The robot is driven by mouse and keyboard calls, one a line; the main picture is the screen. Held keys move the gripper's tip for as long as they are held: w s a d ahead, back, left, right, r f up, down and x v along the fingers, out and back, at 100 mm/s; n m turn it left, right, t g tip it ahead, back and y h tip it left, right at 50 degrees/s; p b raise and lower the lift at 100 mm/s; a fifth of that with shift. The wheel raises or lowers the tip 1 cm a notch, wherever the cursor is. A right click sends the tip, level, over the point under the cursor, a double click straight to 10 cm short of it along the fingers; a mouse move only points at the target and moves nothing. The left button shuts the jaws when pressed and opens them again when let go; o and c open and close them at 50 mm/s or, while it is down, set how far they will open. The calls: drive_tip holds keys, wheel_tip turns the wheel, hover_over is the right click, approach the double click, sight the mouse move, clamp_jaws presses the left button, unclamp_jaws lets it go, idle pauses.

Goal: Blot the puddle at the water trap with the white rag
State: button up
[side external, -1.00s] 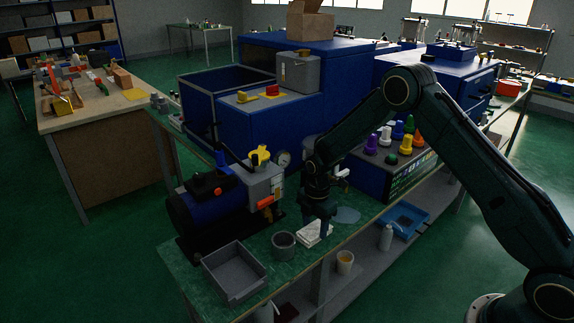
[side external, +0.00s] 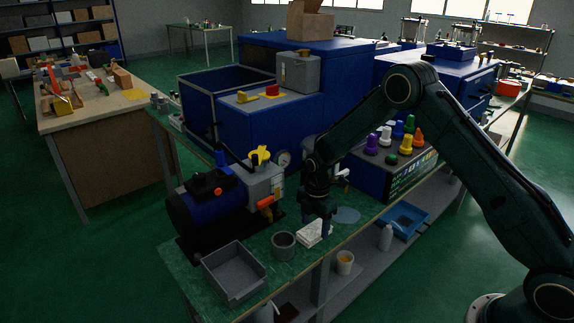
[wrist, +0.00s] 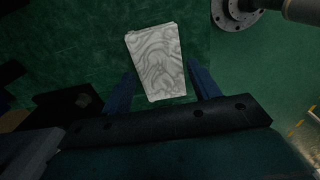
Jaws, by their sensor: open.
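The white rag (side external: 311,233) lies folded on the green bench top, and it also shows in the wrist view (wrist: 157,62). My gripper (wrist: 168,82) is open, with one blue finger on each side of the rag's near end; I cannot tell whether they touch it. In the side view my gripper (side external: 322,226) points down at the rag and hides part of it. The puddle (side external: 347,215) is a pale flat patch on the bench just right of my gripper. The water trap is not clearly identifiable.
A grey cup (side external: 283,245) stands close left of the rag, and an open grey tray (side external: 235,272) lies beyond it. A blue compressor (side external: 212,205) stands behind them. The control box with coloured knobs (side external: 395,165) is behind the puddle. The bench's front edge is close.

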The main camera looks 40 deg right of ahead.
drive_tip(key=shift+c, duration=0.4)
drive_tip(key=c, duration=0.6)
drive_tip(key=shift+r, duration=0.2)
drive_tip(key=shift+r, duration=3.3)
